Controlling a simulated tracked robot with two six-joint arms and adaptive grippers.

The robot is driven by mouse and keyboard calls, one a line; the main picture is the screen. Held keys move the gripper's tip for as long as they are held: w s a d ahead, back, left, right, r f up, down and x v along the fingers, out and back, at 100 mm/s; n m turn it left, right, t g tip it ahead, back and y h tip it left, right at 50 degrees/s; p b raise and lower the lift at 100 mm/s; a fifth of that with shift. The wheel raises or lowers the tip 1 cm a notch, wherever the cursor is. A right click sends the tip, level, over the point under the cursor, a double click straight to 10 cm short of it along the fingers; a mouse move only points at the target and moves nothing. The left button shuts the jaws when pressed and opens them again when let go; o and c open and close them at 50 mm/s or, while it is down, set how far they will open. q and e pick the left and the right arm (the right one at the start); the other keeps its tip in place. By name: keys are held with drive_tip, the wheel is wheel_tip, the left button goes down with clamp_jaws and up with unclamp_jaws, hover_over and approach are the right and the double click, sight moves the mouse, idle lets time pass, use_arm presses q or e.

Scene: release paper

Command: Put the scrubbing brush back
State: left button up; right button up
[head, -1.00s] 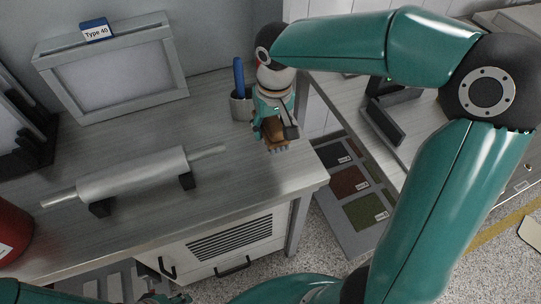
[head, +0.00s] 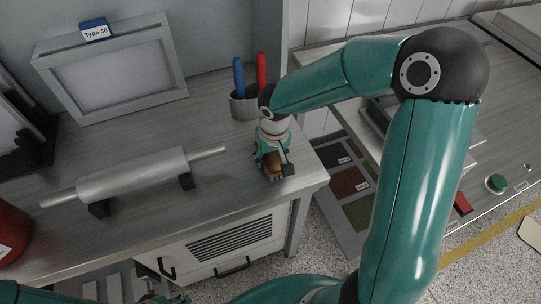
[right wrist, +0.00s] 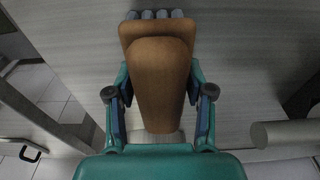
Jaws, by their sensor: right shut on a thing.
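The scrubbing brush (head: 273,168) has a brown wooden body and hangs in my right gripper (head: 271,158) over the right end of the bench. In the right wrist view the brush (right wrist: 160,75) lies between both fingers of the right gripper (right wrist: 160,95), which is shut on it. Grey bristle tufts show at its far end, and a pale part shows below its near end. I cannot tell whether the bristles touch the bench top.
A grey cup (head: 243,105) with blue and red handles stands just behind the gripper. A metal roller (head: 135,175) on dark rests lies to the left. A framed screen (head: 115,75) stands at the back.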

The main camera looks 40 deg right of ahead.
sight(273, 155)
drive_tip(key=shift+f, duration=0.15)
drive_tip(key=o, duration=1.1)
drive_tip(key=r, duration=0.4)
drive_tip(key=s+r, duration=0.1)
drive_tip(key=r, duration=0.7)
drive_tip(key=shift+s+a+r, duration=0.15)
drive_tip(key=shift+s, duration=0.1)
